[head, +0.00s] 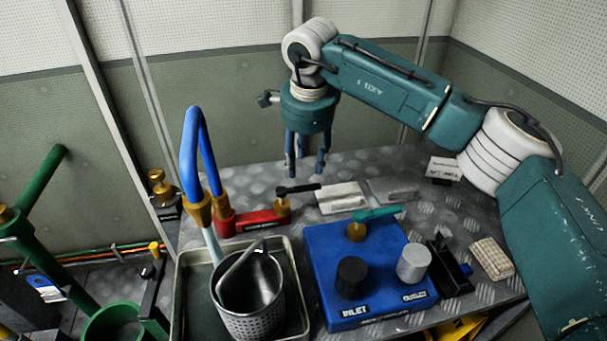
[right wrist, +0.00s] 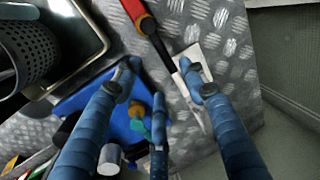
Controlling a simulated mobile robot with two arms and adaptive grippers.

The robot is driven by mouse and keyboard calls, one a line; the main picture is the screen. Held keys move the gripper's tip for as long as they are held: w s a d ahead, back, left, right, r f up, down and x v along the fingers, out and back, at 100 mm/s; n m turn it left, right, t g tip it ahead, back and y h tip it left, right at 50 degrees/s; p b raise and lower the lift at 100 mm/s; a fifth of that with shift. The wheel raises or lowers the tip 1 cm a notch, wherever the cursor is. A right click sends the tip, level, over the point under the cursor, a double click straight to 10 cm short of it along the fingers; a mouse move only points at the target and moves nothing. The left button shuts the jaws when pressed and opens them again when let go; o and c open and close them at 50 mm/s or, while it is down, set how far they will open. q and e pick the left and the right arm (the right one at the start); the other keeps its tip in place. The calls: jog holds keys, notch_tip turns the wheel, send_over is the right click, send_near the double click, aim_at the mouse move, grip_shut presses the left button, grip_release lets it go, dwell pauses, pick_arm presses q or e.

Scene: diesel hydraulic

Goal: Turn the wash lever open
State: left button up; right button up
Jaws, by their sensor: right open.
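A red valve body (head: 252,219) with a brass fitting and a black lever (head: 298,188) stands at the back of the metal table, joined to a blue hose (head: 189,150). A teal lever (head: 377,213) sits on a brass stem on the blue box (head: 333,241) marked INLET. I cannot read which lever is the wash lever. My right gripper (head: 305,172) is open and empty, pointing down above the black lever area. In the right wrist view, the fingers (right wrist: 160,78) spread beside the red valve (right wrist: 139,14) and black lever (right wrist: 163,52), with no contact visible. My left gripper is out of view.
A metal tray (head: 293,274) holds a perforated basket (head: 252,303) at the table's left. Black (head: 351,277) and silver (head: 413,263) knobs rise from the blue box. A white plate (head: 342,197) and a beige pad (head: 491,259) lie on the table. Walls enclose the back.

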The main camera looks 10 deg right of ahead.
jog(key=r, duration=0.2)
jog(key=shift+s+r, duration=0.25)
jog(key=shift+r, duration=0.1)
